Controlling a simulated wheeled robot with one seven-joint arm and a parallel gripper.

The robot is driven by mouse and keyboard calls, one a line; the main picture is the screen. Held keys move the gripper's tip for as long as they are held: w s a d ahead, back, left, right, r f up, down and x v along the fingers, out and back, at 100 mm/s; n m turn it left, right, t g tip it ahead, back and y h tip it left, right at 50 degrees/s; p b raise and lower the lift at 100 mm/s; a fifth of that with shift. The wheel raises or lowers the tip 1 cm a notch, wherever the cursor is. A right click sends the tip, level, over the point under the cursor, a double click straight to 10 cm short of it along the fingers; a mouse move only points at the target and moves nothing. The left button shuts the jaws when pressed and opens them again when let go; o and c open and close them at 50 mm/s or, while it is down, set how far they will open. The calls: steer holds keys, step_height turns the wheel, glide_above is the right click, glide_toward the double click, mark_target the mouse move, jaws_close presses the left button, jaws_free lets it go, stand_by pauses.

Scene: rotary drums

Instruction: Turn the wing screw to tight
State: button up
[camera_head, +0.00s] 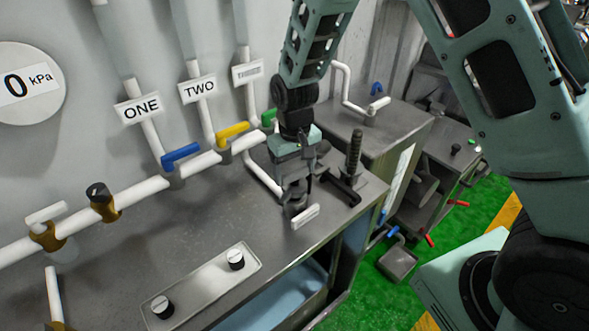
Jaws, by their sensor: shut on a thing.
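My gripper (294,195) reaches down to the bench top near its front right corner. It is shut on a small grey piece standing on the bench, which I take to be the wing screw. The fingers hide most of this piece, so its wings and how far it is turned cannot be made out. A short white bar (306,217) shows just in front of the fingertips, close to the bench edge.
A black ribbed handle (353,155) and a black lever (342,188) stand close right of my gripper. A panel with two knobs (205,284) lies front left. White pipes with blue (181,154) and yellow (232,131) levers run behind.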

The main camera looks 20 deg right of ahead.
mark_target(295, 171)
steer(key=m, duration=0.3)
steer(key=shift+m, duration=0.4)
steer(key=m+p, duration=0.1)
steer(key=m, duration=0.2)
steer(key=shift+r, duration=0.1)
steer(key=m+p, duration=0.1)
steer(key=m, duration=0.3)
steer(key=shift+m, duration=0.4)
steer(key=shift+w+m+p, duration=0.1)
steer(key=shift+m+p, duration=0.45)
steer(key=shift+m, duration=0.75)
steer(key=o, duration=1)
step_height(295, 171, up, 17)
steer(key=b, duration=0.3)
steer(key=shift+r, duration=0.15)
